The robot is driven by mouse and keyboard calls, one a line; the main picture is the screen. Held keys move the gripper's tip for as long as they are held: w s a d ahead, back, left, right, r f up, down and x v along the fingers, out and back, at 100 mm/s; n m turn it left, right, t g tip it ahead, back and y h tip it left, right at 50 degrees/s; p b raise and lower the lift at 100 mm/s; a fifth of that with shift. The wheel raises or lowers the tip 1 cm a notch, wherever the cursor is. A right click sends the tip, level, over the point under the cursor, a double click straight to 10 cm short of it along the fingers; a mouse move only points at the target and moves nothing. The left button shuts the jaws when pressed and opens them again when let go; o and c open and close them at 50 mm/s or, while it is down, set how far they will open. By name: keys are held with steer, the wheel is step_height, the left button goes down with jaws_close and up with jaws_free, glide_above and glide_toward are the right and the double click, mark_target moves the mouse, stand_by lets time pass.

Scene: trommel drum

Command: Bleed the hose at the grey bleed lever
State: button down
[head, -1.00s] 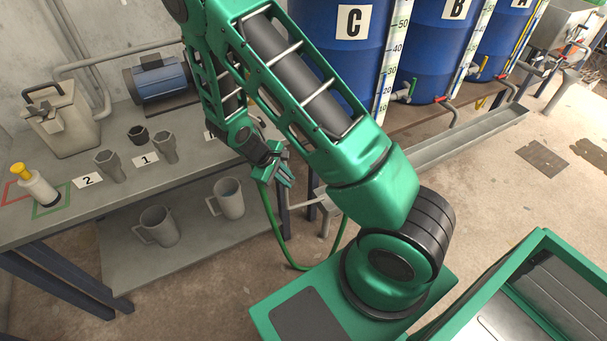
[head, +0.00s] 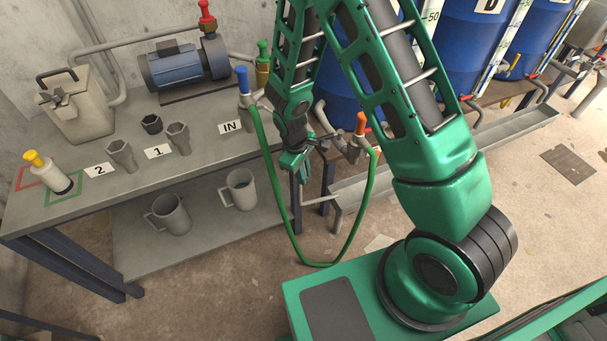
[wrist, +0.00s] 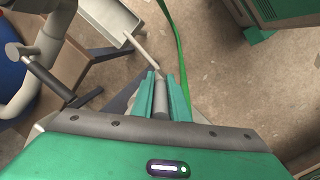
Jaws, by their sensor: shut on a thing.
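My gripper (wrist: 162,90) is shut on a grey cylindrical grip at the end of a thin rod, which looks like the grey bleed lever (wrist: 147,53). The rod runs up-left from the fingers in the wrist view. In the head view my gripper (head: 292,168) is small, beside the bench's right end, and its fingertips are hard to make out. The green hose (head: 296,246) hangs in a loop from a blue-topped fitting (head: 243,82) to an orange-topped fitting (head: 361,124). The hose also shows in the wrist view (wrist: 178,45), apart from my fingers.
Blue drums (head: 475,45) and a trough (head: 430,150) lie to the right.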

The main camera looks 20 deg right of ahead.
steer(key=shift+d+f, duration=0.1)
steer(key=shift+d, duration=0.05)
steer(key=c, duration=2)
jaws_free()
steer(key=shift+f, duration=0.1)
steer(key=shift+r, duration=0.2)
steer(key=r, duration=0.3)
steer(key=a+r, duration=0.1)
steer(key=r, duration=0.6)
steer(key=shift+s+a+r, duration=0.1)
steer(key=shift+a+r, duration=0.1)
steer(key=shift+a, duration=0.2)
